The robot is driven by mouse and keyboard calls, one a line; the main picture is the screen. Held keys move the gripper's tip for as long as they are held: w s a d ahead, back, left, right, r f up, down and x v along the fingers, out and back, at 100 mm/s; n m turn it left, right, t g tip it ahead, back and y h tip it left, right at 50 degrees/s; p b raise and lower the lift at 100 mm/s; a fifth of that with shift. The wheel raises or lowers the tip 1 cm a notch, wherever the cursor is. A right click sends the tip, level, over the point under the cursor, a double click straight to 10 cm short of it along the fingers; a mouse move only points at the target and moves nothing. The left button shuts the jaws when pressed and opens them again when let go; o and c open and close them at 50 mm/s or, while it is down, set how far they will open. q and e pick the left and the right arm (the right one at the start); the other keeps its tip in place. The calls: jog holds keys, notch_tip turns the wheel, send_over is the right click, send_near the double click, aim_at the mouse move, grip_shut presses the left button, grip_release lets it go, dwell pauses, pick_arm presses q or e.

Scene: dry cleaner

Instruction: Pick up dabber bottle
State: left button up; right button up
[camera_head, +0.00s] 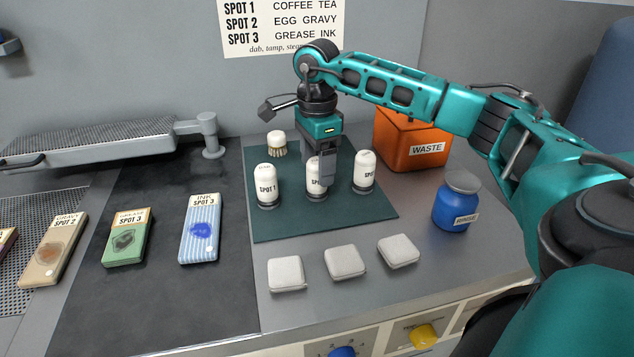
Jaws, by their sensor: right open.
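Several objects stand on a dark green mat (290,226). Three white dabber bottles with dark bases stand upright on it: the left one (266,186) is labelled SPOT 1, the middle one (312,192) has a partly covered label, and the right one (364,172) has a partly covered label too. My right gripper (326,180) points down at the middle bottle, and its fingers hide that bottle's right side. It is open; I cannot tell whether it touches the bottle. My left gripper is not in view.
A small brush (277,144) stands at the mat's back. An orange WASTE bin (410,135) and a blue jar (457,203) stand to the right. Several white pads (344,262) lie in front. Stained swatches (200,230) lie at left, below a grey pressing board (100,140).

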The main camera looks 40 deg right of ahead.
aim_at(316, 174)
notch_tip(316, 174, down, 3)
jog(key=shift+f, duration=0.2)
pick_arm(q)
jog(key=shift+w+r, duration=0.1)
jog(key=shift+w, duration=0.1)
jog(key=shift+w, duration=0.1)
pick_arm(e)
jog(key=shift+c, duration=0.2)
jog(key=shift+c, duration=0.8)
jog(key=c, duration=1)
jog(key=shift+o, duration=0.2)
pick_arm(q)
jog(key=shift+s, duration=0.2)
pick_arm(e)
jog(key=shift+w+r, duration=0.1)
jog(key=shift+r, duration=0.05)
